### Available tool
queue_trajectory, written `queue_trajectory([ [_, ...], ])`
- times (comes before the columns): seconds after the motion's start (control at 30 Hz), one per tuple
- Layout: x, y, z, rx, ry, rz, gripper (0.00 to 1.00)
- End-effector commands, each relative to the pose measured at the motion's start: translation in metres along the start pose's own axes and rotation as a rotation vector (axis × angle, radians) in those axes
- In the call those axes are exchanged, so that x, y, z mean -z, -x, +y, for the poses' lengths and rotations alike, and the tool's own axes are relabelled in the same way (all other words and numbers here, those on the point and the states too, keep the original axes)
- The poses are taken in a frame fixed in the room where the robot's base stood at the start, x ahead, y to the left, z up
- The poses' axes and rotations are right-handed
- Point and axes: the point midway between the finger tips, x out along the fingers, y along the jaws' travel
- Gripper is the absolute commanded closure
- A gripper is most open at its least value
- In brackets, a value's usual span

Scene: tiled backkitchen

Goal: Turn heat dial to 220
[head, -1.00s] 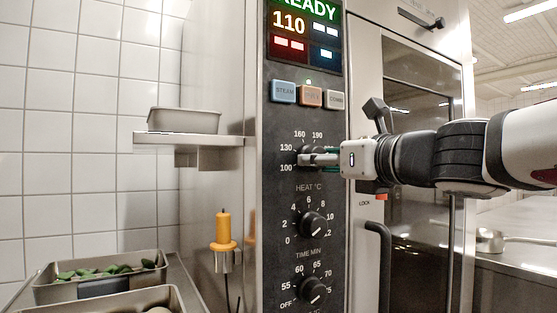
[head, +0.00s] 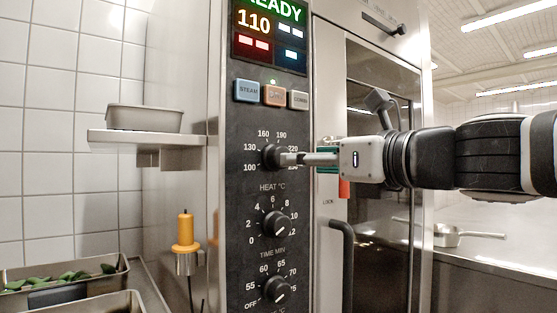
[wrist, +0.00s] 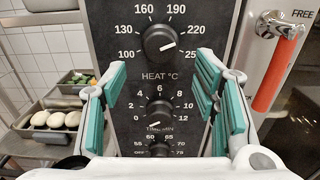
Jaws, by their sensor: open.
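The black heat dial (head: 270,157) sits on the oven's dark panel, under a scale from 100 to 250. It also shows in the wrist view (wrist: 159,39), where its white mark points right and slightly up, near the 220 to 250 side. The exact setting is hard to read. The display (head: 270,32) shows READY and 110. My gripper (head: 287,159) is level with the dial, its fingertips at the dial's right side in the head view. In the wrist view my gripper (wrist: 160,82) is open and empty, its teal-padded fingers apart, with the dial above and between them.
Below are the time dial (head: 276,224) and another dial (head: 276,291). A door handle (head: 345,265) and a red-orange lever (wrist: 276,78) stand to the right. A shelf (head: 150,137), a yellow-handled tool (head: 184,232) and food trays lie left.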

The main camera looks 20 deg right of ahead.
Motion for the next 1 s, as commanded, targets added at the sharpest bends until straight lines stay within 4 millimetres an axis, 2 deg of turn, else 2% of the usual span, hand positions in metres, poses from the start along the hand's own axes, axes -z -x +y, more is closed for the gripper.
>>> queue_trajectory([
  [0.1,-0.001,0.024,0.000,0.003,0.002,-0.003,0.45],
  [0.33,0.000,0.048,-0.001,0.002,0.000,-0.001,0.45],
  [0.9,0.001,0.052,0.000,-0.001,0.003,0.002,0.45],
  [1.0,0.010,0.050,0.009,-0.026,0.069,0.029,0.45],
])
